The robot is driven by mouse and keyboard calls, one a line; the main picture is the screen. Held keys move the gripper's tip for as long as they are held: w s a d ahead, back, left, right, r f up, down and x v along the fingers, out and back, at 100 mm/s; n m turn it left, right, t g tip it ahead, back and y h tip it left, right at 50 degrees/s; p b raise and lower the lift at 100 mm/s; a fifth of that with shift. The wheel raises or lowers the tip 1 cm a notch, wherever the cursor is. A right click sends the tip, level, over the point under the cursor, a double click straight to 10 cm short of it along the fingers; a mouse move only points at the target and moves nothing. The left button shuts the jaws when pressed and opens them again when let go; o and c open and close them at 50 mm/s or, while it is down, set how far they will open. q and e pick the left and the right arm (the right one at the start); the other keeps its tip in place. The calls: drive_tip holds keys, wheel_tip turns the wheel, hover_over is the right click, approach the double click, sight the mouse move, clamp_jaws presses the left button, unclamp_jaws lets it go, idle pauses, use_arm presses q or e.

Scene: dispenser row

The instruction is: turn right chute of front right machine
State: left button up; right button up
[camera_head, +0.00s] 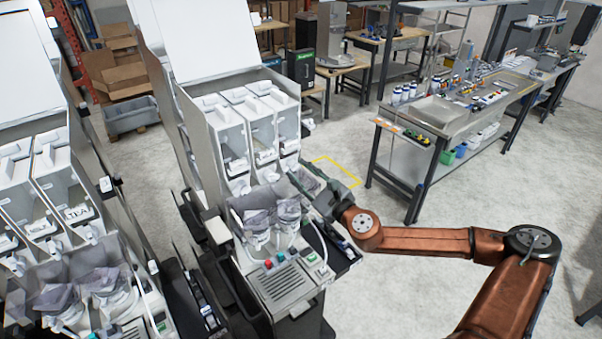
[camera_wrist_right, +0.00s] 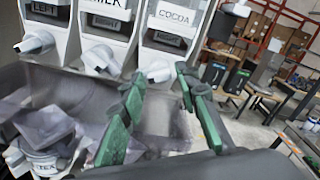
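The front right machine (camera_head: 190,115) stands in the middle of the head view with its lid up. It holds three white canisters side by side. In the right wrist view the right canister is labelled COCOA (camera_wrist_right: 176,22), and its white right chute (camera_wrist_right: 158,72) sticks out below. My right gripper (camera_head: 304,174) is at the right side of the machine, close to this chute. In the right wrist view its two green fingers (camera_wrist_right: 160,75) are spread apart, with the chute showing between their tips. Contact cannot be told. My left gripper is in neither view.
Mixing bowls (camera_head: 288,212) with greyish translucent covers sit below the canisters, above a panel of coloured buttons (camera_head: 281,257). A second similar machine (camera_head: 60,190) stands at left. A workbench (camera_head: 440,115) stands back right. Open floor lies right of the machine.

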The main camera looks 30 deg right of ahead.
clamp_jaws()
